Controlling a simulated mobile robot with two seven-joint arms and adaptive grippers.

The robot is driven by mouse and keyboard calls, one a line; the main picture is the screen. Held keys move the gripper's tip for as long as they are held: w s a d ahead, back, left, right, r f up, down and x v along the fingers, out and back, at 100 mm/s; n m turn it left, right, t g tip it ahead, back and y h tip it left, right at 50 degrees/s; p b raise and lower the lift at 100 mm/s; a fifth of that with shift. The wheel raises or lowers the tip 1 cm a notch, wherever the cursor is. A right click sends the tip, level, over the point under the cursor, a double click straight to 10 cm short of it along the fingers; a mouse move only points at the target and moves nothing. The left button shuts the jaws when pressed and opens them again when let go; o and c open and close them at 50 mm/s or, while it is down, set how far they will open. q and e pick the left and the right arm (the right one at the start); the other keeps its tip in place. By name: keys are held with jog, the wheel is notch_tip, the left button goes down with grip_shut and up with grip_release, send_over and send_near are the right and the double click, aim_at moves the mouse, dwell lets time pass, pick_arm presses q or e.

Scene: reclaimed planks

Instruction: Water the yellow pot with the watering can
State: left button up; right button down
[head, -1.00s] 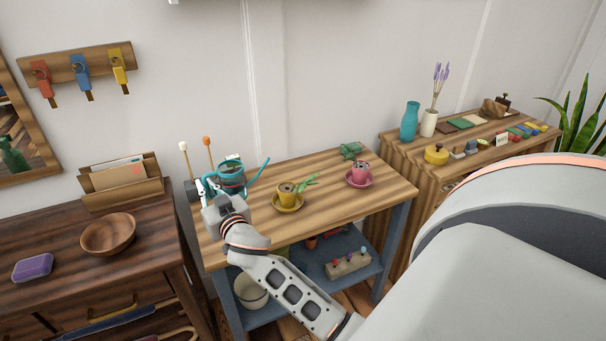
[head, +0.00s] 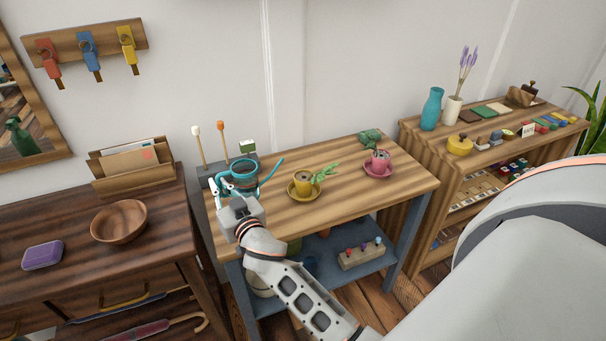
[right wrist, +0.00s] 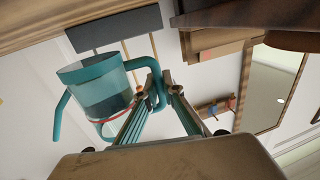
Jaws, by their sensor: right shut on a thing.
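The teal watering can (head: 240,184) is at the left end of the wooden potting table, with its spout toward the right. My right gripper (head: 224,192) is shut on its handle. In the right wrist view, the handle passes by the fingertips (right wrist: 163,88) and the can's body (right wrist: 95,90) hangs to their left. I cannot tell whether its base touches anything. The yellow pot (head: 301,181) stands on a yellow saucer (head: 304,196) to the right of the can, with a green plant leaning right. My left gripper is not in view.
A pink pot (head: 380,163) on a pink saucer stands further right on the table (head: 345,190). A dark sideboard with a wooden bowl (head: 119,221) is at left. A shelf unit stands at right.

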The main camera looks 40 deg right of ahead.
aim_at(252, 179)
pick_arm(q)
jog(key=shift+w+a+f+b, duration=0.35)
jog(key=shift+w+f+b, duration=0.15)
jog(key=shift+b, duration=0.7)
pick_arm(e)
jog(key=d+m, duration=0.2)
jog(key=m, duration=0.1)
jog(key=shift+s+d+t, duration=0.2)
jog(key=shift+s+t, duration=0.1)
jog(key=shift+t, duration=0.1)
jog(key=shift+d+m, duration=0.1)
jog(key=shift+m, duration=0.2)
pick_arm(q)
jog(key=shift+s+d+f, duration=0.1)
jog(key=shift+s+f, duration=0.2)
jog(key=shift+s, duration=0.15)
pick_arm(e)
jog(key=shift+d+r, duration=0.2)
jog(key=shift+r, duration=0.15)
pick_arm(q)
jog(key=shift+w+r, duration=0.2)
pick_arm(e)
jog(key=shift+r+m, duration=0.2)
jog(key=shift+m, duration=0.1)
